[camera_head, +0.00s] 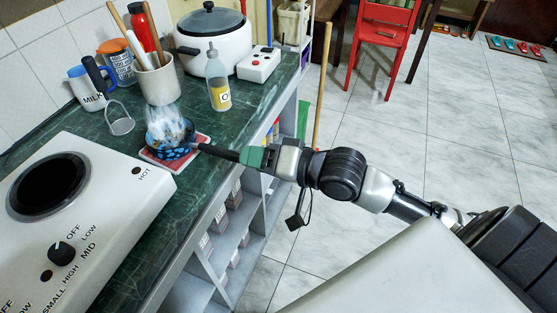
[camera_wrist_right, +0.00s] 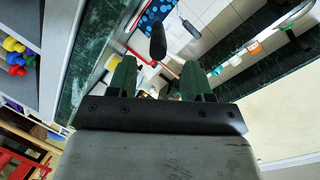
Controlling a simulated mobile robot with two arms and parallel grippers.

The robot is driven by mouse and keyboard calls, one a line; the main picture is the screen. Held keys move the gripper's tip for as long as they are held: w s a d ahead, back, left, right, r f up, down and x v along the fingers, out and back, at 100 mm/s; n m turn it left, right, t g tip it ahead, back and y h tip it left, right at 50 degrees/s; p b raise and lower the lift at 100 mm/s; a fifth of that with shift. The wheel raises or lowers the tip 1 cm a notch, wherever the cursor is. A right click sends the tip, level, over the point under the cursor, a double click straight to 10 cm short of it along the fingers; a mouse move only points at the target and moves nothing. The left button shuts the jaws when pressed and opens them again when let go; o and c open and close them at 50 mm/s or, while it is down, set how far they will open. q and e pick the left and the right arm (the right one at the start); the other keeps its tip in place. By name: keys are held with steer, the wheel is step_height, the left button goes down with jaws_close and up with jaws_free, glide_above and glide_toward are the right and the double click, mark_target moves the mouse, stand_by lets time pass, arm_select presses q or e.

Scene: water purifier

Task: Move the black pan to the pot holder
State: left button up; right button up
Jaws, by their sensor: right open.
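The black pan (camera_head: 166,140) sits on the red and blue pot holder (camera_head: 150,158) on the green counter, with whitish steam above it. Its dark handle (camera_head: 217,152) points right toward my right gripper (camera_head: 250,156). In the right wrist view the handle (camera_wrist_right: 157,42) shows ahead of the right gripper (camera_wrist_right: 158,72), around the gap between its green fingers. The fingers are spread apart, with no grip on the handle visible. Part of the blue patterned pot holder (camera_wrist_right: 155,14) shows at the top edge there. My left gripper is out of view.
The white stove (camera_head: 110,205) with a black burner stands on the counter at left. A utensil crock (camera_head: 161,85), an oil bottle (camera_head: 218,85), mugs and a white cooker (camera_head: 212,50) stand behind the pan. Open shelves lie below the counter edge.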

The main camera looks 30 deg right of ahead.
steer(key=shift+v, duration=2.55)
